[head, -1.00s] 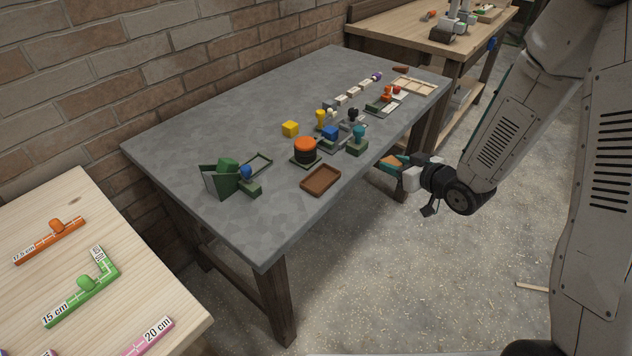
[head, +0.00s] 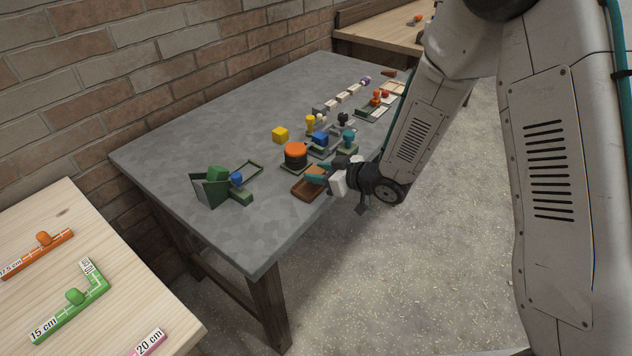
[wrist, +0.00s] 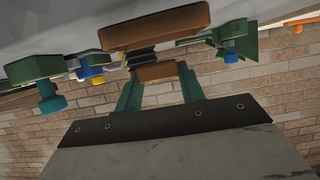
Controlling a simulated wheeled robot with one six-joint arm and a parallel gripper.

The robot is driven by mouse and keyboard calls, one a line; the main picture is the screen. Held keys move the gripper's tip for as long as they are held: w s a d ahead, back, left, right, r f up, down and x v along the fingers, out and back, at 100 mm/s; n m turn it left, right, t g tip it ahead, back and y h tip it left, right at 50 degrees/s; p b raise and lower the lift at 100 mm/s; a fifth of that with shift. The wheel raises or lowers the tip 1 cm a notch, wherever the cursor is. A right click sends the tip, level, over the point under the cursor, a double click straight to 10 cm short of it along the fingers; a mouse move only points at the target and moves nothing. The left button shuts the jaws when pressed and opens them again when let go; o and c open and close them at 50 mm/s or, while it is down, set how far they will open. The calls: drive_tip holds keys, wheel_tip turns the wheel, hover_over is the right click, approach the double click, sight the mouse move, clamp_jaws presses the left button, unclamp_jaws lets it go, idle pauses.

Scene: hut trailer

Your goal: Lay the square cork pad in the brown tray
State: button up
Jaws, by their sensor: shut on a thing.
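My gripper (head: 318,173) has teal fingers and is shut on the cork pad (wrist: 160,72), which shows tan between the fingertips in the wrist view. In the head view the pad is small and partly hidden by the fingers. The brown tray (head: 303,194) lies near the table's front edge. My gripper is over the tray's right and far part, and hides some of it. In the wrist view the tray (wrist: 155,26) shows just beyond the pad, with a gap between them. I cannot tell the exact height of the pad above the tray.
A black cylinder with an orange top (head: 295,155) stands close behind the tray. A blue-topped block (head: 320,139) and a teal-knobbed piece (head: 348,141) stand to its right. A green holder (head: 211,188) is at left. The grey table (head: 235,234) is bare at front left.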

drive_tip(key=shift+w+a+f, duration=0.1)
drive_tip(key=shift+w+a, duration=0.05)
drive_tip(key=shift+a, duration=0.4)
drive_tip(key=shift+f, duration=1.7)
drive_tip(key=o, duration=0.9)
drive_tip(key=shift+f, duration=0.15)
drive_tip(key=shift+o, duration=0.2)
drive_tip(key=v, duration=1.2)
drive_tip(key=shift+r, duration=0.25)
